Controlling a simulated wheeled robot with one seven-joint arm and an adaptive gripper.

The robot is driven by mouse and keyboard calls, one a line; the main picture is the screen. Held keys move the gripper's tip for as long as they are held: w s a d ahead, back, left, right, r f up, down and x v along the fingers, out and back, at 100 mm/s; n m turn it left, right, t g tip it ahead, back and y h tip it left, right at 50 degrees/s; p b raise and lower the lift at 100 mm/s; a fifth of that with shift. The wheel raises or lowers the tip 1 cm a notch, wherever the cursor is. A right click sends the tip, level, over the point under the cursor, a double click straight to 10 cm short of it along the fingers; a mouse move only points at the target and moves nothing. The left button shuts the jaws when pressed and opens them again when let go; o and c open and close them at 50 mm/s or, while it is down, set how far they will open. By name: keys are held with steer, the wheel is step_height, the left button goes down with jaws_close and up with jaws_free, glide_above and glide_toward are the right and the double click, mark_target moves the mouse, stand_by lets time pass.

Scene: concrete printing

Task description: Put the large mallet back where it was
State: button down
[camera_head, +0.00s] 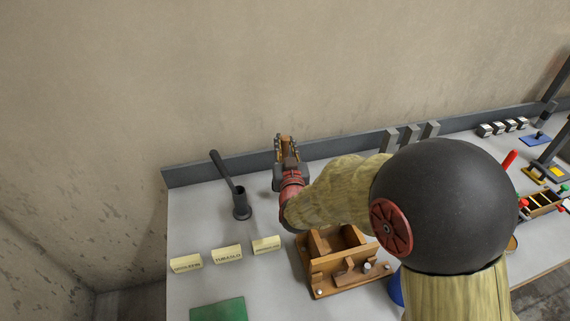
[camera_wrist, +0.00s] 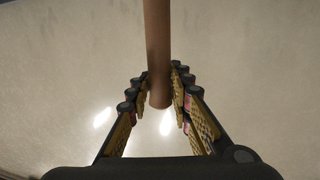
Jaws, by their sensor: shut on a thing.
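My gripper (camera_head: 286,145) reaches over the back of the grey bench, near the wall, in the head view. In the wrist view, its fingers (camera_wrist: 160,85) are closed around the lower end of a plain brown round handle (camera_wrist: 158,45). I take this to be the large mallet's handle. It runs up out of the top of the wrist view, so the mallet's head is not seen there. In the head view the held mallet is mostly hidden by my gripper and cannot be made out clearly.
A dark cup (camera_head: 241,205) with a tilted dark rod stands left of my gripper. Several cream label blocks (camera_head: 227,254), a wooden stand (camera_head: 325,282) and a green mat (camera_head: 218,310) are nearer. Grey upright blocks (camera_head: 410,135) stand by the back ledge. The bench's left part is fairly clear.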

steer(key=shift+f+b, duration=0.6)
steer(key=shift+f, duration=1.85)
steer(key=c, duration=1.6)
jaws_free()
steer(key=shift+f, duration=0.1)
steer(key=shift+s+r, duration=0.1)
steer(key=shift+r, duration=0.1)
steer(key=p, duration=0.2)
glide_toward(285, 156)
steer(key=shift+s+d+f, duration=0.2)
steer(key=shift+s+f, duration=0.15)
steer(key=shift+f, duration=0.1)
